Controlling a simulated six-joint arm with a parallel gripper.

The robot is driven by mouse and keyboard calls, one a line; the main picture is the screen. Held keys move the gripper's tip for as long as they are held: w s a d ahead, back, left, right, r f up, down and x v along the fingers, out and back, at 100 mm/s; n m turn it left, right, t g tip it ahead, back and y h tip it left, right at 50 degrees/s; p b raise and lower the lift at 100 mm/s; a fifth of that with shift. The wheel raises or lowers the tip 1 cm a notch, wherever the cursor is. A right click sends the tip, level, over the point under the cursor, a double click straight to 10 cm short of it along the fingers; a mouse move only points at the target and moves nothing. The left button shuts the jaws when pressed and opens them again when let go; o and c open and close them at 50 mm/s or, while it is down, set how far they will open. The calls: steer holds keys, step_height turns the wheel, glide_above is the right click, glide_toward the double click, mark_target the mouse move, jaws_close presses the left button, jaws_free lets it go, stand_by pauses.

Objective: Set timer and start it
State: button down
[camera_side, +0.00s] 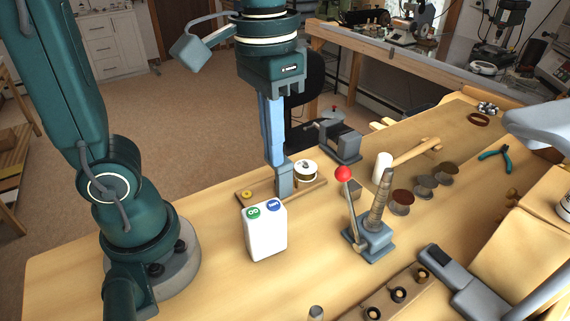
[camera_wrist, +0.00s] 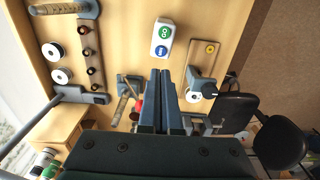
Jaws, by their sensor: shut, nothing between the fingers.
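The timer (camera_side: 266,236) is a white upright box on the bench with a green button (camera_side: 253,212) and a blue button (camera_side: 274,204) on its sloped top. In the wrist view the timer (camera_wrist: 156,40) is at top centre, its green GO button (camera_wrist: 166,31) farther from my fingers than the blue button (camera_wrist: 161,50). My gripper (camera_side: 284,190) points down, shut and empty, just behind the timer in the side view. In the wrist view my fingertips (camera_wrist: 160,72) lie just short of the blue button and appear apart from it. No display shows on the timer.
A wooden board with a spool (camera_side: 306,170) lies behind the timer. A tool with a red-knobbed lever (camera_side: 344,174) stands to its right. A vise (camera_side: 340,140), a mallet (camera_side: 384,168) and several dark discs (camera_side: 402,202) lie beyond. The bench front left of the timer is clear.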

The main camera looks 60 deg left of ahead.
step_height(320, 180, up, 5)
glide_above(274, 203)
steer(key=shift+r, duration=0.65)
step_height(274, 203, down, 14)
steer(key=shift+f, duration=0.1)
stand_by(0.6)
